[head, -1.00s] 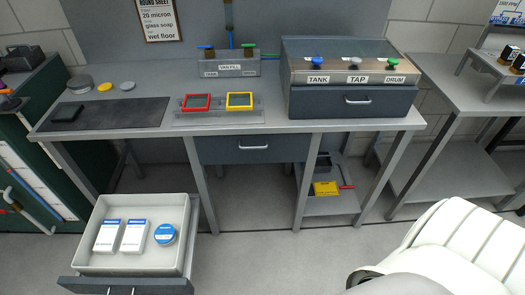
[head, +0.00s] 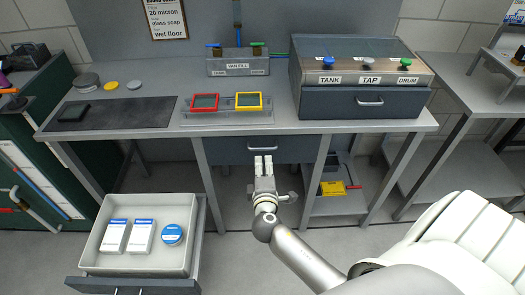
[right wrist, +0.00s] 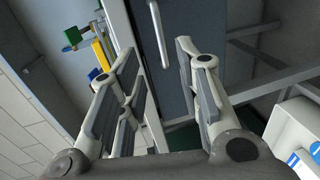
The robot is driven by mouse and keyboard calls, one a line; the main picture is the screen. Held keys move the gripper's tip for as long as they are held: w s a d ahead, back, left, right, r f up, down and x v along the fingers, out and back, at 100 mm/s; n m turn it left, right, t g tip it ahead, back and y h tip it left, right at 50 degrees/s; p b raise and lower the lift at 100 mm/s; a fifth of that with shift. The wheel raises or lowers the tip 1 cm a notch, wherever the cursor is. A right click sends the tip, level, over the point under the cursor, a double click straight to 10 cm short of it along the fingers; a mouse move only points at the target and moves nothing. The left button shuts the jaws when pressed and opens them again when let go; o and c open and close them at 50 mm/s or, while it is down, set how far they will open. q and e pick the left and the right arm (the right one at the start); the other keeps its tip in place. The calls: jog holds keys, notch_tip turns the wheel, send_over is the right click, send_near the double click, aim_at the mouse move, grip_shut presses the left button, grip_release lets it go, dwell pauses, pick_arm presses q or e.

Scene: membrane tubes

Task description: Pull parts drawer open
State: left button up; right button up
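A closed dark drawer (head: 240,150) with a silver bar handle (head: 262,149) sits under the middle of the bench top. My right gripper (head: 263,160) is just in front of this drawer, below and near the handle, with its fingers pointing at the drawer. In the right wrist view the drawer front (right wrist: 190,18) and its handle (right wrist: 158,35) lie ahead of the fingertips. The fingers (right wrist: 158,70) are spread apart with nothing between them, and no contact with the handle shows. My left gripper is not in view.
An open lower drawer at left holds a pale bin (head: 98,238) with two white boxes and a blue-topped round tin (head: 172,234). Another closed drawer (head: 330,103) sits under the valve panel on the bench. Red and yellow frames (head: 249,100) stand on the bench. A bench leg (head: 314,185) is right of my gripper.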

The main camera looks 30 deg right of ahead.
jog(key=x, duration=0.9)
jog(key=shift+w, duration=0.15)
jog(key=shift+d+f, duration=0.1)
jog(key=shift+c, duration=0.5)
grip_shut()
